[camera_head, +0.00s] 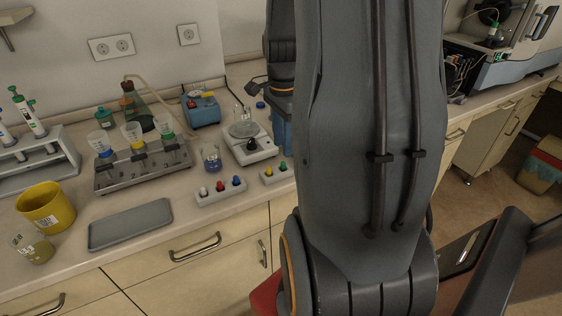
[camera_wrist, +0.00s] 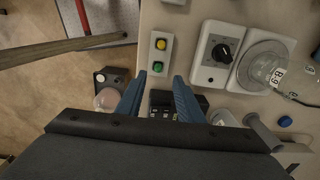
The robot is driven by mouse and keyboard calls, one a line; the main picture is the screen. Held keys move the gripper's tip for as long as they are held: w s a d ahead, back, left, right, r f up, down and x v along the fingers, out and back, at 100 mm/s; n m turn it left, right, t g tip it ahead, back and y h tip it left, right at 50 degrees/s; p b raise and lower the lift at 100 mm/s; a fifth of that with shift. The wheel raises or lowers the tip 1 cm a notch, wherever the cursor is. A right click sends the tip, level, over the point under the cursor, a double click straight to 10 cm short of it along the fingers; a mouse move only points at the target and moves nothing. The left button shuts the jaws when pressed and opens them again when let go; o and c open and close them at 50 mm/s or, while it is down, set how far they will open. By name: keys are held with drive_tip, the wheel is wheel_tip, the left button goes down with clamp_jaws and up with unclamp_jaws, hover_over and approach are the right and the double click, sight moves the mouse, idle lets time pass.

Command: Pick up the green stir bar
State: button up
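The green stir bar (camera_wrist: 157,66) stands in a small white holder (camera_wrist: 159,53), beside a yellow one (camera_wrist: 161,43). In the head view, the green piece (camera_head: 283,166) is at the right end of the holder at the counter's front edge. My gripper (camera_wrist: 160,76) is open and empty in the wrist view. Its two blue fingers are apart, with the green stir bar showing just beyond and between the fingertips; it is not held. In the head view, blue finger parts show above the holder; my arm hides the rest.
A stirrer with a black knob (camera_wrist: 222,52) and round plate stands close by, with glassware on it. Another holder with several coloured pieces (camera_head: 222,194) lies left. A blue cap (camera_wrist: 284,121) lies on the counter.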

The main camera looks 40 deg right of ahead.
sight(283, 162)
drive_tip(key=shift+s+f+p, duration=0.2)
drive_tip(key=shift+f+p, duration=0.8)
drive_tip(key=shift+f, duration=2.15)
clamp_jaws()
